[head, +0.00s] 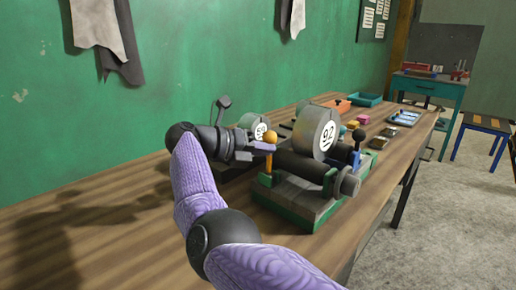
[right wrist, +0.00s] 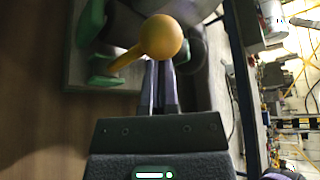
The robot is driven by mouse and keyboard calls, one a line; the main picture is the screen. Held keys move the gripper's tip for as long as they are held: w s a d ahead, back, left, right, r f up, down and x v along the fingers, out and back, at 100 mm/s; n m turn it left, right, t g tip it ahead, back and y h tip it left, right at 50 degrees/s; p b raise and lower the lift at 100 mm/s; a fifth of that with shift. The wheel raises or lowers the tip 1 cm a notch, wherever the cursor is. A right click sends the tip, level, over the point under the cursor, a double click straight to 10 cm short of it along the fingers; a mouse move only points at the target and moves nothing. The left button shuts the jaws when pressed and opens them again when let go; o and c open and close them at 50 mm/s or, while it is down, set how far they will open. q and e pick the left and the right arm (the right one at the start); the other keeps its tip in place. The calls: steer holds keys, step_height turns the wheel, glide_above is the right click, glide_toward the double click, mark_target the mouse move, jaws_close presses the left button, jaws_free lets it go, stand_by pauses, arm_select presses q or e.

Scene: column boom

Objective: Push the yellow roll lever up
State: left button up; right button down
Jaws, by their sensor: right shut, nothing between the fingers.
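The yellow roll lever (head: 270,138) has a round yellow-orange knob on a thin stem, standing at the near left of a roller device (head: 300,202) with a green base. In the right wrist view the lever's knob (right wrist: 161,37) lies just past my fingertips, its stem slanting to the lower left. My right gripper (head: 266,147) comes in from the left at the lever, just below the knob. Its fingers (right wrist: 158,64) are together and empty in the right wrist view. I cannot tell whether they touch the lever. My left gripper is not in view.
A grey disc marked 92 (head: 327,133) stands on the device, with a black-knobbed lever (head: 358,136) to its right. A second numbered disc (head: 260,130) is behind my gripper. Trays and small blocks sit farther along the wooden bench (head: 120,215). The green wall (head: 190,50) runs behind.

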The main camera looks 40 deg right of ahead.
steer(key=b+v, duration=0.6)
steer(key=v, duration=0.1)
stand_by(0.3)
